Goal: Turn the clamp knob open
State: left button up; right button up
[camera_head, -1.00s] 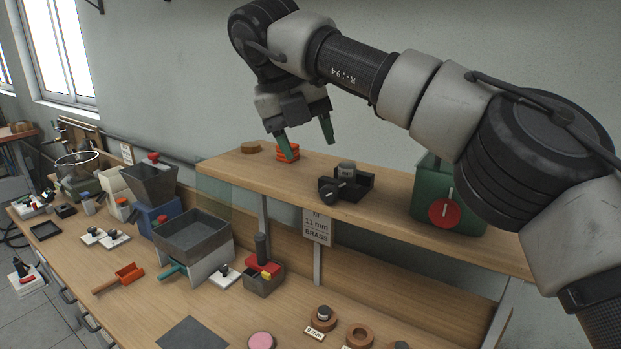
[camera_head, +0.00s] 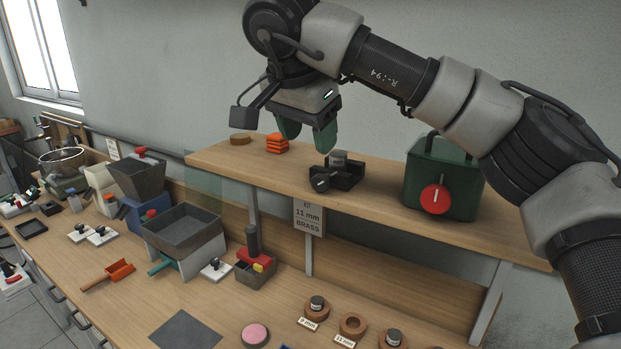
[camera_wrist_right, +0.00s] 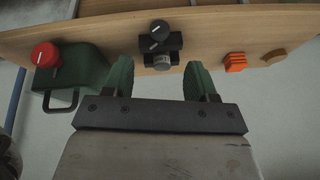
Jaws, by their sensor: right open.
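A dark clamp (camera_head: 345,178) stands on the raised wooden shelf, with a round black knob (camera_head: 321,184) at its front bearing a light line. A grey cylinder (camera_head: 338,158) sits in the clamp. In the right wrist view the clamp (camera_wrist_right: 174,42) and its knob (camera_wrist_right: 160,28) lie ahead, between the fingertips. My right gripper (camera_head: 307,148) is open and empty, its green fingers pointing down above and behind the clamp, apart from it; the fingers also show in the right wrist view (camera_wrist_right: 159,68). My left gripper is not seen.
A green box (camera_head: 466,190) with a red knob (camera_head: 434,200) stands right of the clamp. Orange blocks (camera_head: 277,143) and a wooden disc (camera_head: 240,138) lie left on the shelf (camera_head: 390,222). A sign reading 11 mm BRASS (camera_head: 308,217) hangs below. The bench beneath holds trays and rings.

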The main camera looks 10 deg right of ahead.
aim_at(318, 178)
jog(key=p+x, duration=0.2)
jog(key=x, duration=0.6)
jog(key=shift+w+d+f, duration=0.2)
jog(key=shift+f, duration=0.05)
jog(key=shift+x, duration=0.85)
jog(key=shift+s, duration=0.1)
jog(key=shift+c, duration=0.3)
jog(key=c, duration=0.9)
jog(key=shift+o, duration=0.3)
jog(key=shift+a+r+g+h+p, duration=0.2)
jog(key=shift+g+h+p, duration=0.2)
jog(key=shift+p, duration=0.75)
jog(key=shift+f, duration=0.1)
jog(key=shift+d+f, duration=0.1)
jog(key=shift+f, duration=0.05)
jog(key=o, duration=0.9)
